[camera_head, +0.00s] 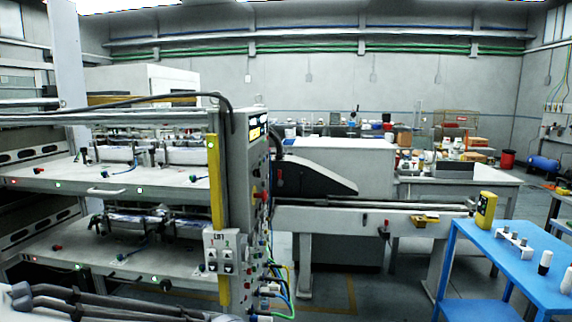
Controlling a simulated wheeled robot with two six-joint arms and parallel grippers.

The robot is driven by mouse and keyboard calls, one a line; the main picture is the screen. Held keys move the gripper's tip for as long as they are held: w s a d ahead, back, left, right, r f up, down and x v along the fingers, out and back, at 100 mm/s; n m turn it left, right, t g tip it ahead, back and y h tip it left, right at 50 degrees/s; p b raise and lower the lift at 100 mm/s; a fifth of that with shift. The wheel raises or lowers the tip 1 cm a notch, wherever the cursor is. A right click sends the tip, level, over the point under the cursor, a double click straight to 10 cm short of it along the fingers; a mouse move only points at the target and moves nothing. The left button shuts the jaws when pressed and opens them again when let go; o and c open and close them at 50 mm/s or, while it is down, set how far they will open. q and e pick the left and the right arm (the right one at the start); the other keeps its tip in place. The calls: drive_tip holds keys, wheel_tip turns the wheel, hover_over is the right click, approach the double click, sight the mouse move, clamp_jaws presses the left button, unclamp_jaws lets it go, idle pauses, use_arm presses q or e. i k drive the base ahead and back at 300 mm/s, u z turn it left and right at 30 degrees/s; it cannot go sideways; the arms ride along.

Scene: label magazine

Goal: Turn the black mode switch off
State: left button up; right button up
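The label machine's control panel (258,165) is a narrow upright grey cabinet face near the middle of the view, seen at a steep angle. It has a small lit display (257,128) at the top and several small knobs and buttons below. A red button (264,196) stands out on its lower part. I cannot tell which small dark knob is the black mode switch, or how it is set.
Two open machine shelves (120,182) extend left of the panel. Coloured cables (288,300) hang below it. A conveyor beam (345,220) runs right from the machine. Some floor is clear between.

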sight(256, 173)
drive_tip(key=u, duration=0.1)
drive_tip(key=i, duration=0.65)
drive_tip(key=u, duration=0.85)
drive_tip(key=k, duration=1.3)
drive_tip(key=z, duration=0.05)
drive_tip(key=i, duration=0.55)
drive_tip(key=z, duration=0.7)
drive_tip(key=i, duration=0.65)
